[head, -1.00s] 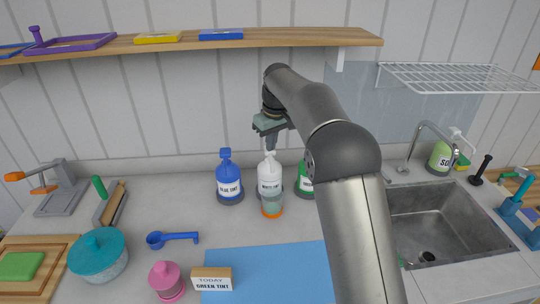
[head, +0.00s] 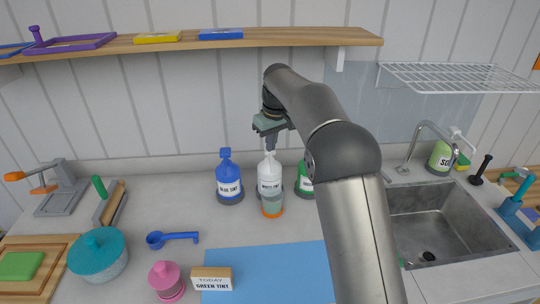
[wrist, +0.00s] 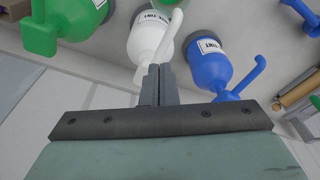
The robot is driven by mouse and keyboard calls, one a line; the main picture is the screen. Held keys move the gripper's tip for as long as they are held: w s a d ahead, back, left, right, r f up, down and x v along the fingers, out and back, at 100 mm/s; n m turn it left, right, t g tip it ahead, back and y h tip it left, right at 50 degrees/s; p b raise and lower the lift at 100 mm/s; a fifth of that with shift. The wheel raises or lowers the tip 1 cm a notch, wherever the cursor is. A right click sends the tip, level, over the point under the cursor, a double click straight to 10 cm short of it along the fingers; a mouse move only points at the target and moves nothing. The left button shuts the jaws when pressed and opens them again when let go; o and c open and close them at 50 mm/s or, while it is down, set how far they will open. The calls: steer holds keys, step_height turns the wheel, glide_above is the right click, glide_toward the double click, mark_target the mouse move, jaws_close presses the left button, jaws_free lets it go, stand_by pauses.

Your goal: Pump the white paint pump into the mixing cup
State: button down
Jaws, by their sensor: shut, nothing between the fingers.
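The white tint pump bottle (head: 268,172) stands on the counter between the blue pump bottle (head: 228,178) and the green pump bottle (head: 305,180). The mixing cup (head: 272,204), translucent with an orange base, stands right in front of the white bottle. My gripper (head: 271,146) is shut and empty, pointing down at the top of the white pump. In the wrist view its closed fingertips (wrist: 160,70) overlap the white pump head (wrist: 155,50); I cannot tell whether they touch it. My arm partly hides the green bottle.
A blue scoop (head: 172,239), a teal lidded pot (head: 98,254) and a pink jar (head: 167,281) sit left. A sink (head: 440,225) lies right; a wooden shelf (head: 290,37) hangs above.

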mark_target(271, 155)
steer(key=shift+f+b, duration=0.85)
steer(key=shift+f, duration=1)
steer(key=shift+r+p, duration=0.55)
steer(key=shift+p, duration=0.05)
steer(key=shift+r+p, duration=1)
steer(key=shift+r, duration=0.05)
steer(key=shift+f, duration=0.1)
